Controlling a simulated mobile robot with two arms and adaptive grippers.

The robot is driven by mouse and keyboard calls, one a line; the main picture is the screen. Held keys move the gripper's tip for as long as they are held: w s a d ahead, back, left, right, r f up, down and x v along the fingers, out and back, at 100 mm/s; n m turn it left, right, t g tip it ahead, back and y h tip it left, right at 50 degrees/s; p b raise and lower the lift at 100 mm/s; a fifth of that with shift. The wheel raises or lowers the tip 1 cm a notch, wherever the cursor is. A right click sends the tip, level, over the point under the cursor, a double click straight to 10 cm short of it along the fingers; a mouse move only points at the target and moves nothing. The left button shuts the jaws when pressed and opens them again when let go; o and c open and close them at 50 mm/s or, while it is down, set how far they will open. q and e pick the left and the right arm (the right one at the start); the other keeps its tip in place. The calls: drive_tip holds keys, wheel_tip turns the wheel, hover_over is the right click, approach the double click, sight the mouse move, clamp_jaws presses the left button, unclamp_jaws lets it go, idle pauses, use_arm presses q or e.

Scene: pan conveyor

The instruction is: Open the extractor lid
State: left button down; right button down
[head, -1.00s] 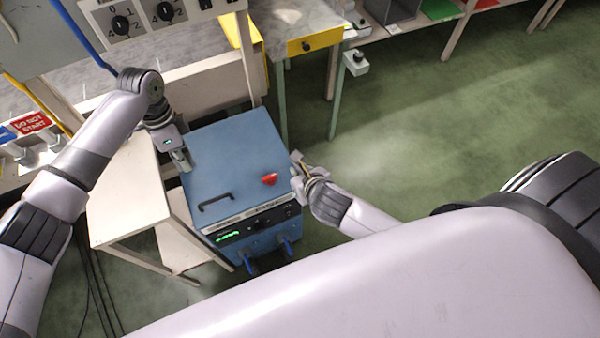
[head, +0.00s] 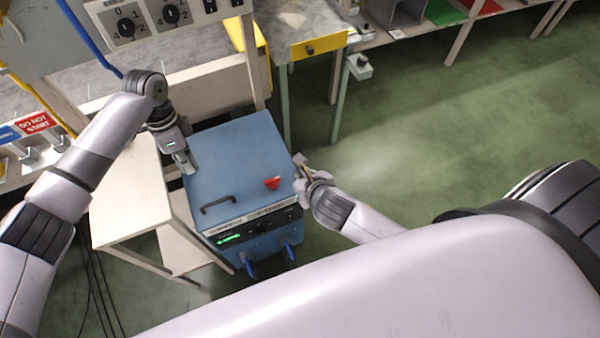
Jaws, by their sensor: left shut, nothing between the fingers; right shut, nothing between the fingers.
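The extractor (head: 255,240) is a blue box unit with a green display on its front panel. Its flat blue lid (head: 232,160) lies shut on top, with a dark handle (head: 217,204) near the front edge and a red marker (head: 272,183) near the right side. My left gripper (head: 187,168) is shut and empty at the lid's left edge, toward the back; I cannot tell whether it touches. My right gripper (head: 298,166) is shut and empty, close beside the lid's right edge.
A pale side table (head: 132,195) stands left of the extractor. A workbench with a yellow drawer (head: 318,46) is behind. Black cables (head: 90,280) lie on the floor at left. The green floor (head: 450,140) at right is open.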

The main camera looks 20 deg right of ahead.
use_arm(q)
drive_tip(key=c, duration=2.3)
unclamp_jaws()
drive_tip(key=o, duration=0.6)
